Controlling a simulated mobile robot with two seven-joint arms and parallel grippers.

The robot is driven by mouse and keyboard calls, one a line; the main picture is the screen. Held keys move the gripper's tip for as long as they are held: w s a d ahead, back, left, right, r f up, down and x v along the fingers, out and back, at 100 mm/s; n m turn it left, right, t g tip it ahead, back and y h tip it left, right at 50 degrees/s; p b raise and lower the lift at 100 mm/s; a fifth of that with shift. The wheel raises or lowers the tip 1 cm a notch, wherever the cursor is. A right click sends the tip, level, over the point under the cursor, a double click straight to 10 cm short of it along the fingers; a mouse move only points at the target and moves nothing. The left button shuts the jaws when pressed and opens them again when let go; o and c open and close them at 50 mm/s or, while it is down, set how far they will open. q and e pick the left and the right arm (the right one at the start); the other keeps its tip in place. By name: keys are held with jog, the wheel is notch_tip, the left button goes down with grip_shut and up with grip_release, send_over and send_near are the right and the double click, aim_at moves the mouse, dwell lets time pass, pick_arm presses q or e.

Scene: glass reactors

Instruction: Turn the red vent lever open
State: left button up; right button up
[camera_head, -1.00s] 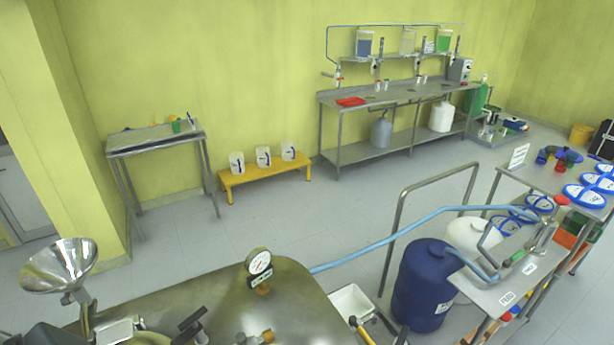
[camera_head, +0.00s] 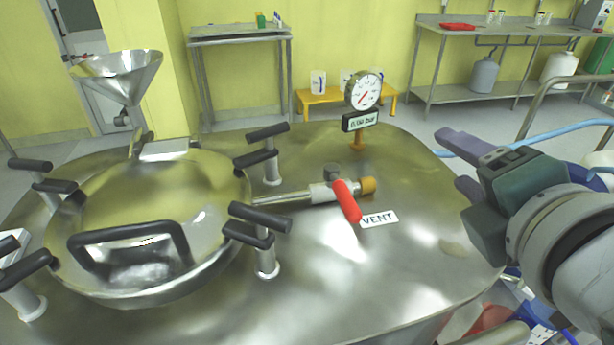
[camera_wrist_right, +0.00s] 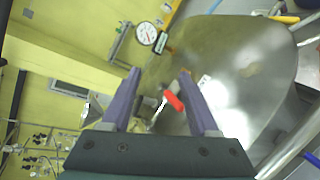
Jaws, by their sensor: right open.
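The red vent lever (camera_head: 347,201) sits on a small valve on the steel vessel lid, beside a white VENT label (camera_head: 379,218). Its handle lies crosswise to the short valve pipe (camera_head: 285,197), pointing toward the lower right. My right gripper (camera_head: 450,160) is open and empty, above the vessel's right edge and apart from the lever. In the right wrist view the red lever (camera_wrist_right: 173,99) appears between the two spread fingers (camera_wrist_right: 159,74), beyond them. My left gripper is not in view.
A pressure gauge (camera_head: 364,91) with a small display stands behind the valve. The round hatch (camera_head: 150,215) with black-handled clamps (camera_head: 265,250) is left of the lever. A steel funnel (camera_head: 118,75) stands at the back left. The lid between lever and right gripper is clear.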

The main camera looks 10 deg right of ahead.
aim_at(347, 201)
jog(key=w+a+f+n+t+y+b, duration=0.1)
jog(key=a+f+n+b, duration=0.1)
jog(key=f+n+b, duration=0.2)
jog(key=w+a+f+n+t+y+b, duration=0.1)
jog(key=f+n+b, duration=0.3)
jog(key=f+b, duration=0.2)
jog(key=w+a+f+n+t+y+b, duration=0.1)
jog(key=a+f+n+b, duration=0.1)
jog(key=f+n+b, duration=0.2)
jog(key=shift+w+a+f+t+y+b, duration=0.25)
jog(key=shift+a+f+t+y+b, duration=0.1)
jog(key=shift+f+b, duration=0.4)
jog(key=shift+a+n, duration=0.15)
jog(key=shift+n, duration=0.25)
jog(key=shift+w+a, duration=0.1)
jog(key=shift+w, duration=0.15)
jog(key=w+b, duration=0.1)
jog(key=w, duration=0.8)
jog(key=shift+w+a, duration=0.1)
jog(key=shift+w, duration=0.15)
grip_shut()
